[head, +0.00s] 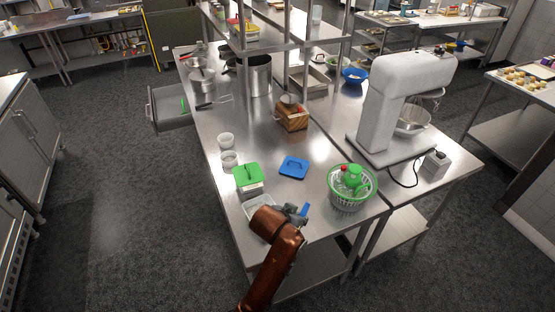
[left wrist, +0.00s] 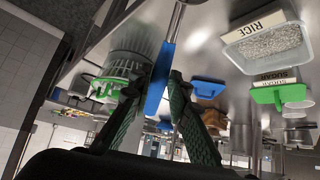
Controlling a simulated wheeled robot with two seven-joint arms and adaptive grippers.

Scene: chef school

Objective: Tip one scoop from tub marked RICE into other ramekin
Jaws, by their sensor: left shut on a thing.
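My left gripper (head: 293,214) is at the near end of the steel table, just right of the open tub marked RICE (head: 249,206). In the left wrist view, my left gripper (left wrist: 178,78) is shut on the blue handle of a metal scoop (left wrist: 158,82); the scoop's bowl is out of frame. The tub, with white grains and its RICE label, also shows there (left wrist: 262,45). Two small pale ramekins, one farther (head: 226,140) and one nearer (head: 229,159), stand at the table's left edge; their contents are too small to tell. My right gripper is out of view.
A green-lidded tub labelled SUGAR (head: 247,176) stands between the RICE tub and the ramekins. A blue lid (head: 294,167) lies flat nearby. A salad spinner (head: 351,190) stands right, a wooden block (head: 292,118) farther back. The table's middle is clear.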

